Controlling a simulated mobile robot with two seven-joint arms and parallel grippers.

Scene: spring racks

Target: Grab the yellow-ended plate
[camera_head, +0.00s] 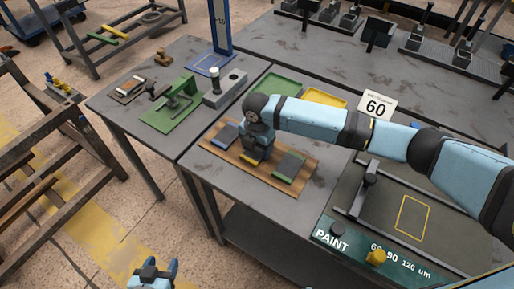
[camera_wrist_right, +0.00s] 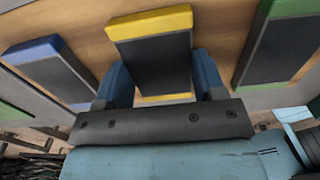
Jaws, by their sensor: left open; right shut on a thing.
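The yellow-ended plate (camera_wrist_right: 158,62), dark grey with yellow ends, lies on a wooden board (camera_head: 222,163). In the right wrist view it sits between the two blue fingers of my right gripper (camera_wrist_right: 162,80), which is shut on it. In the head view my right gripper (camera_head: 257,150) reaches down over the middle of the board and hides most of this plate; a yellow end (camera_head: 249,158) shows below it. My left gripper (camera_head: 153,273) is open and empty at the bottom of the head view, away from the table.
A blue-ended plate (camera_head: 225,135) and a green-ended plate (camera_head: 288,167) lie on the board on either side. A PAINT station (camera_head: 345,243) is at the right.

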